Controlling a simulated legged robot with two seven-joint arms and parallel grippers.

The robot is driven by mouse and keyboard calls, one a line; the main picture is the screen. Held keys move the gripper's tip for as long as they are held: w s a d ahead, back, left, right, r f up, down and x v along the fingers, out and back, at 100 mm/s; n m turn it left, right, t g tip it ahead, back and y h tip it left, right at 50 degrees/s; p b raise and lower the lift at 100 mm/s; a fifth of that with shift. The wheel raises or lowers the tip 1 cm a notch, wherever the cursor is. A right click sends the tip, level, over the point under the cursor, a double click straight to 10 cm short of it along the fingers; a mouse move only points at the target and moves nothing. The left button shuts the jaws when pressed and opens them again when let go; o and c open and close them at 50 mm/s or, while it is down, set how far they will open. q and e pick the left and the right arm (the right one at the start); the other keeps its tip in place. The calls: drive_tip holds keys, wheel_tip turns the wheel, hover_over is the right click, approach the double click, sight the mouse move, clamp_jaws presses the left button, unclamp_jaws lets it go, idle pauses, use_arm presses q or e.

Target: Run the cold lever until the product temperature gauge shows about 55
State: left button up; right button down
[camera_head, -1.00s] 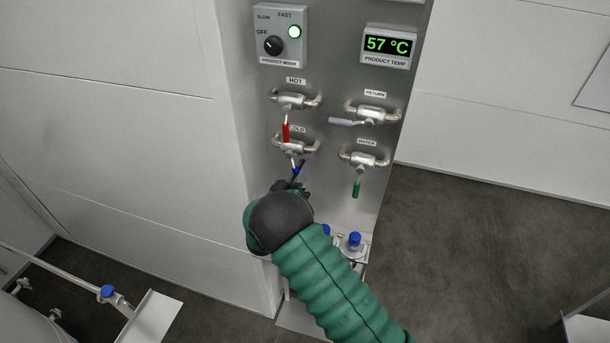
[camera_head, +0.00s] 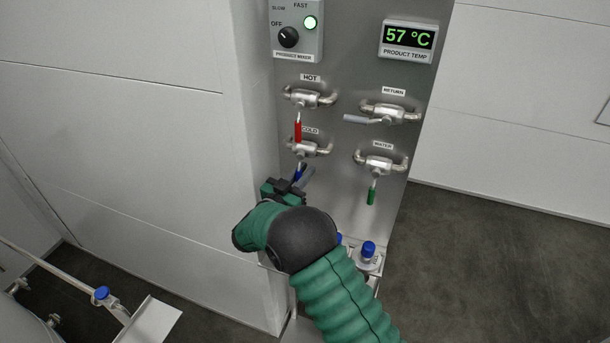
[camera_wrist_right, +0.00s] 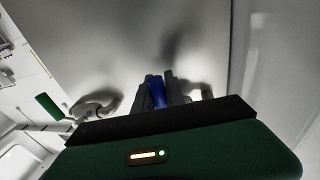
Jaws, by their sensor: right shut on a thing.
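The product temp gauge (camera_head: 407,38) reads 57 °C in the head view. The cold valve (camera_head: 308,148) sits on the steel panel below the hot valve, and its blue lever (camera_head: 298,173) hangs down. My right gripper (camera_head: 303,177) is at that lever with its fingers on either side of it. In the right wrist view, the blue lever (camera_wrist_right: 157,92) is between the two grey fingers of the gripper (camera_wrist_right: 160,88), which are shut on it. My left gripper is not in view.
The hot valve's red lever (camera_head: 298,131) hangs just above the cold valve. The return lever (camera_head: 357,119) points left and the green water lever (camera_head: 371,196) hangs down at right. The mixer box (camera_head: 297,30) shows a lit green lamp. Blue-capped fittings (camera_head: 368,250) stand below.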

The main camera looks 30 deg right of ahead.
drive_tip(key=shift+f, duration=0.45)
drive_tip(key=c, duration=1.5)
unclamp_jaws()
drive_tip(key=shift+w, duration=0.1)
drive_tip(key=shift+o, duration=0.6)
drive_tip(key=shift+w, duration=0.15)
drive_tip(key=shift+d, duration=0.15)
drive_tip(key=shift+r, duration=0.15)
drive_tip(key=b+v, duration=0.2)
drive_tip(key=v, duration=1.5)
drive_tip(key=shift+b, duration=0.4)
drive_tip(key=shift+w, duration=0.1)
